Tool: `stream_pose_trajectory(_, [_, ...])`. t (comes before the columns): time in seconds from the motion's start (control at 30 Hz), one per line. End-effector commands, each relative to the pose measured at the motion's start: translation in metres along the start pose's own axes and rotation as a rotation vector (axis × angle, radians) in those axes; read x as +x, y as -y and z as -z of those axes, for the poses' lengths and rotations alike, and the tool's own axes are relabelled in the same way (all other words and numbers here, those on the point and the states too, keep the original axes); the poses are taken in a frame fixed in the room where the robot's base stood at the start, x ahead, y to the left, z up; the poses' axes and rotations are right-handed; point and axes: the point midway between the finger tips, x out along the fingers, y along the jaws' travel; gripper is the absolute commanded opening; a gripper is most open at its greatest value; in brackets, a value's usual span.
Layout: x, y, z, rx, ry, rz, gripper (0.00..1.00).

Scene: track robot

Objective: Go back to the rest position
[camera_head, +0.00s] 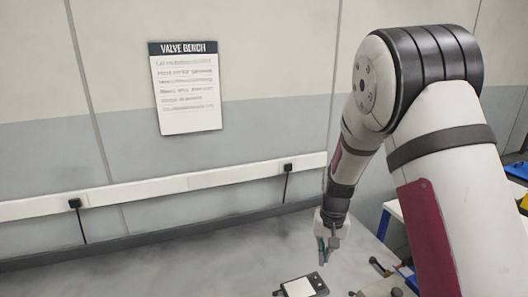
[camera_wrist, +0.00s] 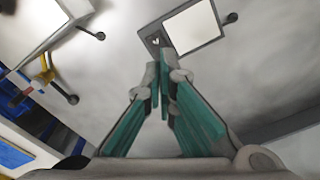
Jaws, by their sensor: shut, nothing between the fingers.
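My gripper (camera_head: 328,247) hangs at the end of my bent arm in the head view, pointing down above the grey bench top. In the wrist view my gripper (camera_wrist: 160,72) shows two green-padded fingers that meet at their tips. It is shut with nothing between the fingers. A dark-framed panel with a pale face (camera_wrist: 193,27) lies beyond the fingertips in the wrist view. The same kind of panel (camera_head: 299,288) shows at the bottom edge of the head view, below my gripper and apart from it.
A sign reading "VALVE BENCH" (camera_head: 186,90) hangs on the wall. A white rail with two black plugs (camera_head: 160,190) runs along the wall. A dark lever (camera_head: 379,266) stands on the bench at the right. Blue and yellow items (camera_head: 517,171) lie at the right edge. The left bench is clear.

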Motion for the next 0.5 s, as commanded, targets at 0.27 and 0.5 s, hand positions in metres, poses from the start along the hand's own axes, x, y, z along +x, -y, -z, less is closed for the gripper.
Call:
stream_pose_trajectory(0.27, [-0.117,0.001,-0.038,-0.041,-0.097,0.07,0.0])
stream_pose_trajectory(0.5, [-0.193,-0.007,-0.09,-0.089,-0.183,0.097,0.0])
